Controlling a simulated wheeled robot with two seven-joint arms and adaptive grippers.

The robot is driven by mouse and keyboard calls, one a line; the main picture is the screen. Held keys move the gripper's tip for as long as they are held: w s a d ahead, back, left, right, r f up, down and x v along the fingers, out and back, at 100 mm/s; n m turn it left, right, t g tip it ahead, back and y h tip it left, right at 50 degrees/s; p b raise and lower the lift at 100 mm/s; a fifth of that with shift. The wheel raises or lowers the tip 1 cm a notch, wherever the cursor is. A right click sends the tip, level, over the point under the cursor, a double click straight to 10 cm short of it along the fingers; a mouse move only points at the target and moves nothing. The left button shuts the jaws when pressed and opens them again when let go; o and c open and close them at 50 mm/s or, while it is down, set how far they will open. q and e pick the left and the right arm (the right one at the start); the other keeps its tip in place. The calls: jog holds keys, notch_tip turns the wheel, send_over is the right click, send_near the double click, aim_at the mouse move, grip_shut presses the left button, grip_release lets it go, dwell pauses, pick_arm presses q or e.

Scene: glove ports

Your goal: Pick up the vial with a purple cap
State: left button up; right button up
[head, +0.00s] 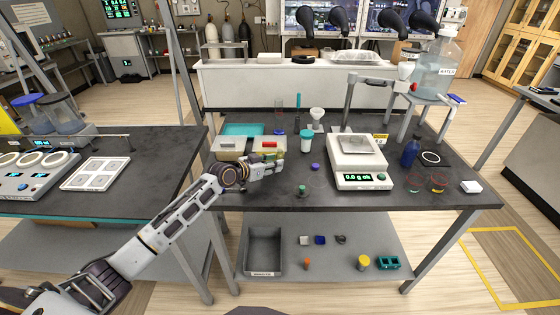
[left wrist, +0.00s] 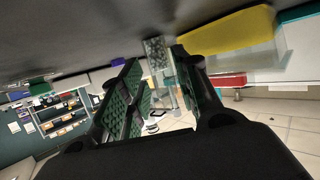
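The vial with a purple cap (head: 315,166) stands on the dark bench, left of the balance. Mostly its cap shows from above. In the left wrist view, which shows the bench upside down, a small purple cap (left wrist: 117,62) appears just beyond the left-hand finger. My left gripper (head: 281,166) is low over the bench, to the left of the vial and apart from it. In the left wrist view its fingers (left wrist: 158,65) are spread, with no clear hold on anything. My right gripper is not in view.
A green-capped vial (head: 301,190) stands nearer the front edge. Lidded boxes (head: 228,146) lie behind my left gripper, one with a yellow lid (left wrist: 225,32). A balance (head: 358,180) stands to the right. The front of the bench is mostly clear.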

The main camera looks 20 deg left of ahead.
pick_arm(q)
jog(key=shift+x, duration=1.05)
jog(key=shift+c, duration=0.5)
jog(key=c, duration=0.5)
jog(key=shift+r, duration=0.15)
jog(key=shift+c, duration=0.2)
jog(key=shift+r, duration=0.5)
notch_tip(320, 180, up, 9)
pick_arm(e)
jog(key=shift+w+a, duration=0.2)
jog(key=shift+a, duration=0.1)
